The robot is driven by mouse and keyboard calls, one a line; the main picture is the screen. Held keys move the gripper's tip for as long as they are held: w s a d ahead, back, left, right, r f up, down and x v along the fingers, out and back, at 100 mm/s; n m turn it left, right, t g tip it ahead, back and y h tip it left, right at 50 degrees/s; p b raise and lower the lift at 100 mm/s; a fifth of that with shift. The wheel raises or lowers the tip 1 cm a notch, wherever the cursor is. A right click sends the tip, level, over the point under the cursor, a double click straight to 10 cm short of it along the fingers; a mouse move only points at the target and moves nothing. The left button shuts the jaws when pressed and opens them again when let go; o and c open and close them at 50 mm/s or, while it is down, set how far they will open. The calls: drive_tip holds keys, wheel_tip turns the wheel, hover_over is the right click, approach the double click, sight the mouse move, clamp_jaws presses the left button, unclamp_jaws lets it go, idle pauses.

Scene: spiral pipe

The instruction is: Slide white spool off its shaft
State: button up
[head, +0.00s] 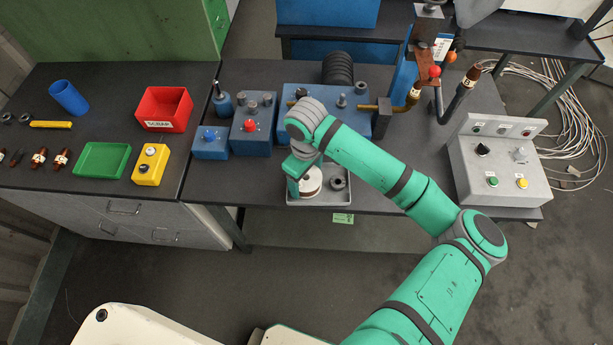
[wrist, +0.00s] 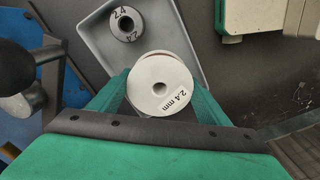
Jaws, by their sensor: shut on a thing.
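The white spool (wrist: 160,84) is a round disc with a small centre hole and a "2.4 mm" label in the wrist view. My gripper (wrist: 160,100) is shut on it, with a green finger on each side. In the head view the white spool (head: 310,183) shows beside my gripper (head: 300,180), over the grey tray (head: 340,200). I cannot make out a shaft in the spool's hole. Whether the spool touches the tray is hard to tell.
Blue machine boxes with knobs (head: 250,125) stand behind the tray. A grey control box (head: 497,165) stands to the right. The dark tabletop between the tray and that box is partly covered by my arm.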

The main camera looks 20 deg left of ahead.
drive_tip(key=o, duration=1.1)
drive_tip(key=shift+o, duration=0.2)
wheel_tip(320, 180, up, 11)
drive_tip(key=shift+d+f, duration=0.1)
